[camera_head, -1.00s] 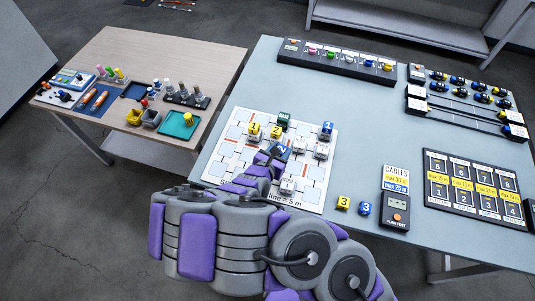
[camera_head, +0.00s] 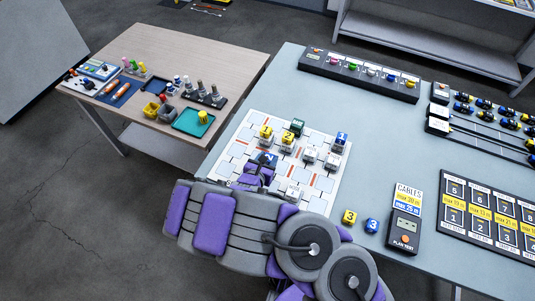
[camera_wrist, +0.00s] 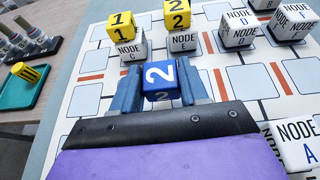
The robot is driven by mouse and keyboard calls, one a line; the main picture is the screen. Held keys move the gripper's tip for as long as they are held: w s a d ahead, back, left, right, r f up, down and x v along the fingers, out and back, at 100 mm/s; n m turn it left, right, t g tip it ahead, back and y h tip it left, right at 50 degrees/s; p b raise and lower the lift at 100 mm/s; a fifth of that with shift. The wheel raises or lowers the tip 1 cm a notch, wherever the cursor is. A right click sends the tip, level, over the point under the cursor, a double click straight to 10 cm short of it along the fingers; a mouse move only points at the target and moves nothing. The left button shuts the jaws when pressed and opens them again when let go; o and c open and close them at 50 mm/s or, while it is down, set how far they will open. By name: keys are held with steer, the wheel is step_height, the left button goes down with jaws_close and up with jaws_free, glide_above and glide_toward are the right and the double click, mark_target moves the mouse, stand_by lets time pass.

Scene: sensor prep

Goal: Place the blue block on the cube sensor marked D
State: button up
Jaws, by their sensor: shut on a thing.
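My gripper (camera_wrist: 163,92) is shut on a blue block marked 2 (camera_wrist: 160,78). It holds the block over the patterned board, in front of the node C and E cubes. In the head view the blue block (camera_head: 269,158) is partly hidden by my gripper (camera_head: 260,170). The white cube sensor marked NODE D (camera_wrist: 239,28) stands behind and to the right of the held block in the wrist view. Its top looks bare. In the head view NODE D (camera_head: 309,154) stands right of the held block.
NODE C (camera_wrist: 130,49) bears a yellow 1 block (camera_wrist: 122,27); NODE E (camera_wrist: 183,41) bears a yellow 2 block (camera_wrist: 178,15). NODE F (camera_wrist: 292,24) and NODE A (camera_wrist: 298,144) stand to the right. A blue 1 block (camera_head: 341,138) tops another cube. Loose 3 blocks (camera_head: 349,217) lie near the table front.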

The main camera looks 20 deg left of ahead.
steer(key=w, duration=0.1)
steer(key=w+a, duration=0.1)
steer(key=w, duration=0.2)
steer(key=shift+w+a+f+b, duration=0.2)
steer(key=shift+f+b, duration=0.1)
steer(key=shift+b, duration=0.1)
steer(key=shift+w+a, duration=0.35)
steer(key=shift+w, duration=0.1)
steer(key=shift+w+d+f+b, duration=0.1)
steer(key=shift+f+b, duration=0.25)
steer(key=shift+f, duration=0.5)
steer(key=shift+w+d+f+b, duration=0.1)
steer(key=shift+f+b, duration=0.2)
steer(key=shift+f, duration=0.55)
steer(key=shift+a+f, duration=0.1)
steer(key=o, duration=1)
